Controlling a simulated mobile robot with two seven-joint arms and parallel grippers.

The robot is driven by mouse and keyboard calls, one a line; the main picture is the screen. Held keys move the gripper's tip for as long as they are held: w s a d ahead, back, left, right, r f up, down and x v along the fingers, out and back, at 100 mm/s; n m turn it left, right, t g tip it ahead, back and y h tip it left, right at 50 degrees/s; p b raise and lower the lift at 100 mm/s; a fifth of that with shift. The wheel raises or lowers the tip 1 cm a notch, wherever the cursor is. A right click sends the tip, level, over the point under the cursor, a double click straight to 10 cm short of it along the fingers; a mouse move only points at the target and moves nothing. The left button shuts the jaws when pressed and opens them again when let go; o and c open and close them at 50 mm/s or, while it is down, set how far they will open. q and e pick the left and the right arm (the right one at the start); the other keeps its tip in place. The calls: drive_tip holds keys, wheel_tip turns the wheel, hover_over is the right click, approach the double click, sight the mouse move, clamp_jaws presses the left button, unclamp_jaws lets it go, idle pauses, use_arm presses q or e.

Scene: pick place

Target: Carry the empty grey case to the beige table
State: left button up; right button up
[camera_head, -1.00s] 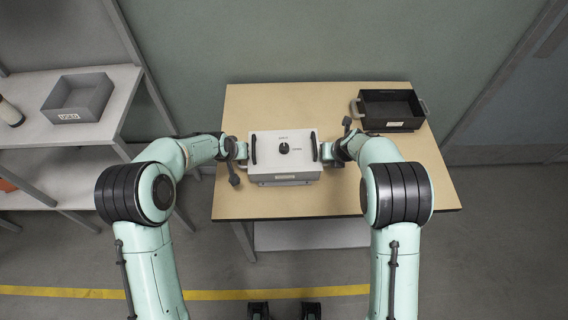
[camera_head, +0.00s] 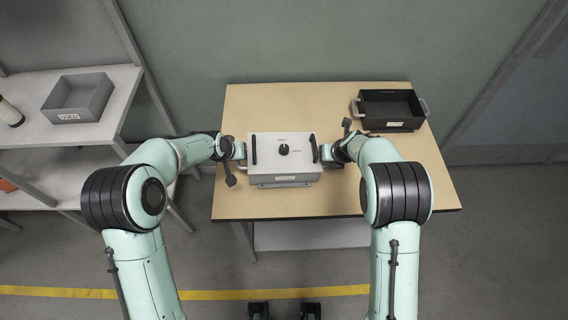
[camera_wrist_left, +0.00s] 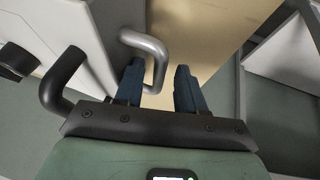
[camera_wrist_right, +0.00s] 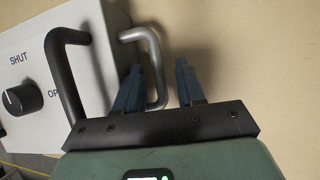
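The pale grey case (camera_head: 267,168) rests on the beige table (camera_head: 330,205), its lid closed. It has a black knob, two black top handles and silver side handles. Whether it is empty is hidden. My left gripper (camera_head: 240,150) is at its left side handle (camera_wrist_left: 156,58); the bar lies between the parted fingers (camera_wrist_left: 158,88), one finger inside the loop. My right gripper (camera_head: 326,153) is at the right side handle (camera_wrist_right: 150,45); the bar lies between its parted fingers (camera_wrist_right: 157,88), nearer the left one. Both grippers are open.
A black open bin (camera_head: 390,125) with side handles stands at the table's back right. A grey open bin (camera_head: 97,108) is on the shelf rack (camera_head: 30,135) at left, beside a partly visible cylinder (camera_head: 10,112). The table's front right is clear.

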drive_tip(key=shift+r, duration=0.1)
use_arm(q)
drive_tip(key=v, duration=0.5)
drive_tip(key=shift+s+r, duration=0.15)
use_arm(e)
drive_tip(key=v, duration=1.2)
use_arm(q)
drive_tip(key=shift+s+a, duration=0.1)
use_arm(e)
drive_tip(key=shift+s+a, duration=0.1)
